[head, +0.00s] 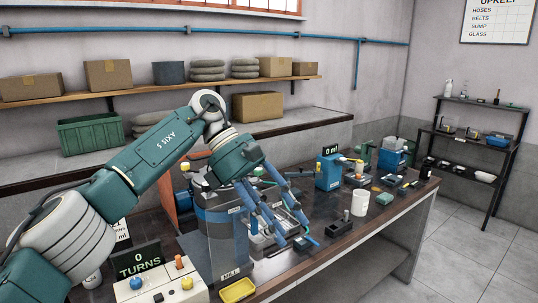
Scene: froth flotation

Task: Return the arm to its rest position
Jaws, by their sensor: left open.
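My left arm comes in from the left in green and white. Its left gripper (290,229) has blue fingers spread apart, with nothing seen between them. It points down over the dark workbench (330,255), near a grey mill (226,256) labelled MILL and a metal tray (258,243). The arm and fingers hide part of the mill and tray. I cannot tell whether the fingertips touch anything. My right gripper is not in view.
A control box (165,285) and a TURNS display (138,259) stand at the front left, with a yellow dish (238,290) nearby. A white cup (360,203) and blue machine (328,172) stand to the right. A loaded shelf (150,94) runs behind.

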